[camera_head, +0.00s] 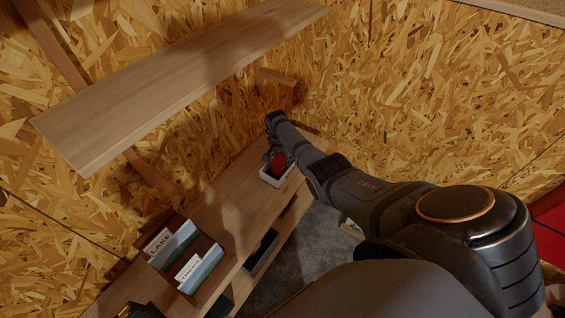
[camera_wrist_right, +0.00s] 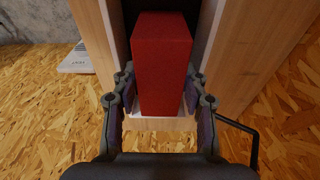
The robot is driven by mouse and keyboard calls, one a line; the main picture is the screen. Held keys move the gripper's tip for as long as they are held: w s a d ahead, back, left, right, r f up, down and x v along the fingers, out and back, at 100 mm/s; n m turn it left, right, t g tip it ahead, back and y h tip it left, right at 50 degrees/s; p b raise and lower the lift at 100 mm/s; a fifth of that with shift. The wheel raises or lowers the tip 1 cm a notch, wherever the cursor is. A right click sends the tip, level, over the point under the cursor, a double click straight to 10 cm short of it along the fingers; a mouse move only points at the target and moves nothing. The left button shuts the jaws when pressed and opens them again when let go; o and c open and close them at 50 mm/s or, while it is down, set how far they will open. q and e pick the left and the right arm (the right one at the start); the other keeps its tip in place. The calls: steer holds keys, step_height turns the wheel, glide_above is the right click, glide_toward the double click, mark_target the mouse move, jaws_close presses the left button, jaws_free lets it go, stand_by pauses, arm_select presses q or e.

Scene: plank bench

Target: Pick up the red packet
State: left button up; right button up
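The red packet (camera_head: 279,161) is at the far end of the bench, over a small white tray (camera_head: 270,182). In the right wrist view the red packet (camera_wrist_right: 162,65) stands as a tall block between the two fingers. My right gripper (camera_wrist_right: 161,92) has a finger against each side of it and looks shut on it. In the head view my right gripper (camera_head: 270,150) is partly hidden by its own arm. The white tray's rim (camera_wrist_right: 160,125) shows just below the packet, so I cannot tell whether the packet is clear of it. A dark part of my left gripper (camera_head: 140,311) shows at the bottom edge.
A wooden shelf (camera_head: 175,80) hangs above the bench (camera_head: 225,207). A holder with lettered cards (camera_head: 185,262) stands at the near left. A dark bin (camera_head: 262,252) sits below the top. The middle of the bench top is clear.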

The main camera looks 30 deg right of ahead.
mark_target(283, 155)
steer(key=c, duration=0.7)
steer(key=shift+o, duration=0.2)
steer(key=shift+r+p, duration=0.35)
steer(key=shift+r, duration=0.05)
step_height(283, 155, up, 3)
steer(key=shift+w+r+p, duration=0.1)
steer(key=shift+r+p, duration=0.1)
steer(key=shift+p, duration=0.3)
steer(key=s+a+r, duration=0.2)
steer(key=s+r, duration=0.7)
steer(key=s, duration=0.5)
steer(key=shift+r+b, duration=0.15)
steer(key=shift+b, duration=0.3)
